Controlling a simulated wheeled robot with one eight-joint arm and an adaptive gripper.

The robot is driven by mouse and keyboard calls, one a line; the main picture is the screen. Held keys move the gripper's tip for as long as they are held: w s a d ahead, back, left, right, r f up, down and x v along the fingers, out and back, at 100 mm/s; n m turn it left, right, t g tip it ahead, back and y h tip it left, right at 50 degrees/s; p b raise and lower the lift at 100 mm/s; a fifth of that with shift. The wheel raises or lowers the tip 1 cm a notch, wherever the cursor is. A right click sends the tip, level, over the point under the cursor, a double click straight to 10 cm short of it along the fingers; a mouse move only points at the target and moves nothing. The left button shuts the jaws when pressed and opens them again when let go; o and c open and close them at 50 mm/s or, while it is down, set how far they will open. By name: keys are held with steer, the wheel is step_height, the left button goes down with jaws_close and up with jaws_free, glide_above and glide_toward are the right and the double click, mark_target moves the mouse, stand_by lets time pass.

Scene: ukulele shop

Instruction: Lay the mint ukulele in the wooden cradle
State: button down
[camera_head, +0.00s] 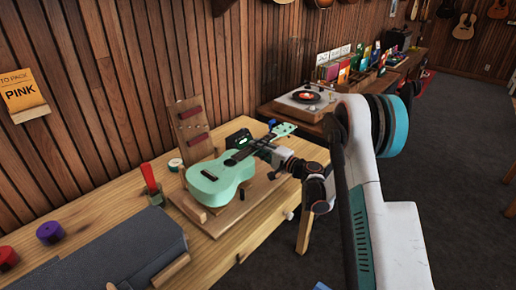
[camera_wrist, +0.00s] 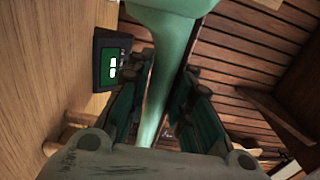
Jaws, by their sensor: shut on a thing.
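The mint ukulele (camera_head: 220,176) is face up over the wooden cradle (camera_head: 232,214) on the bench, its body toward the lower left and its head toward the upper right. My gripper (camera_head: 262,148) is shut on its neck. In the wrist view the mint neck (camera_wrist: 160,85) runs between the two dark green finger pads. The cradle has a flat base, small blocks and an upright back board with red pads (camera_head: 191,116). The ukulele body hides much of the base, and I cannot tell whether it rests on it or is slightly above.
A black device with a green display (camera_wrist: 109,68) stands close to the neck. A red-handled tool (camera_head: 149,178) and tape roll (camera_head: 175,164) are left of the cradle. A grey case (camera_head: 110,255) lies in front. A turntable (camera_head: 306,98) stands behind on another table.

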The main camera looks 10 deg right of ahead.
steer(key=shift+f+b, duration=1.5)
steer(key=shift+f, duration=0.7)
steer(key=c, duration=1.3)
jaws_free()
steer(key=shift+c, duration=0.2)
steer(key=shift+v, duration=1.05)
steer(key=shift+s+d, duration=0.1)
steer(key=shift+v, duration=1.1)
